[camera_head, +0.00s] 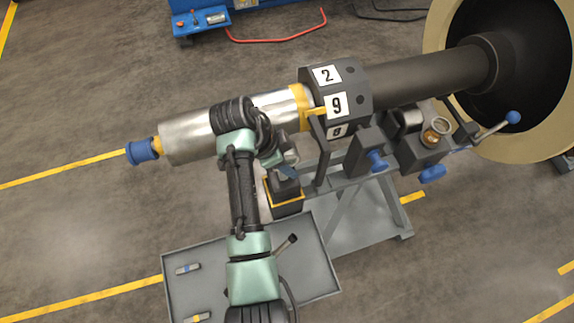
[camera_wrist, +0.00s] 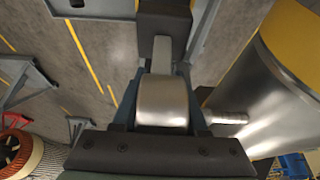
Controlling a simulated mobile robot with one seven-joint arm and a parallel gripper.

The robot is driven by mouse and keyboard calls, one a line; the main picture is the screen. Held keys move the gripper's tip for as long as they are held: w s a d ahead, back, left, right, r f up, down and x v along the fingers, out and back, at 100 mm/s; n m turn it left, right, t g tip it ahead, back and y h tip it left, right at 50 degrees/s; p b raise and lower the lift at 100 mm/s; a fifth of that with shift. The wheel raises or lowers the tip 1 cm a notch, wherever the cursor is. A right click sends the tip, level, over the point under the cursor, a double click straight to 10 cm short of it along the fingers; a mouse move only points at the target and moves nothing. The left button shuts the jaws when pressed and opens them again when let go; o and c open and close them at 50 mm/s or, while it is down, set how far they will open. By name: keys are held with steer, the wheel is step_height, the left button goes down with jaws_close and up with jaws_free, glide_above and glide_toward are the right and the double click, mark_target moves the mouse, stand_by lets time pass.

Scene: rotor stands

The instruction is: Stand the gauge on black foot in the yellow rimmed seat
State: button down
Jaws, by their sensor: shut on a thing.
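My gripper (camera_head: 286,165) is shut on the gauge, beside the silver shaft. In the wrist view the gauge's silver body (camera_wrist: 163,100) sits between the jaws, and a grey stem runs up to its black foot (camera_wrist: 165,22). In the head view the black foot (camera_head: 287,187) is at the yellow rimmed seat (camera_head: 284,205), a dark box with a yellow edge below the shaft. The foot overlaps the seat's opening; I cannot tell whether it is inside or just above.
The shaft (camera_head: 187,135) runs close above my gripper and fills the right of the wrist view (camera_wrist: 285,105). A grey tray (camera_head: 215,285) with several small parts is below. Blue-handled clamps (camera_head: 377,160) and a brass-rimmed cup (camera_head: 436,132) are at right.

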mark_target(281, 185)
steer(key=shift+f, duration=1.3)
steer(key=shift+f, duration=0.1)
steer(key=shift+c, duration=2.2)
jaws_free()
steer(key=shift+f, duration=0.1)
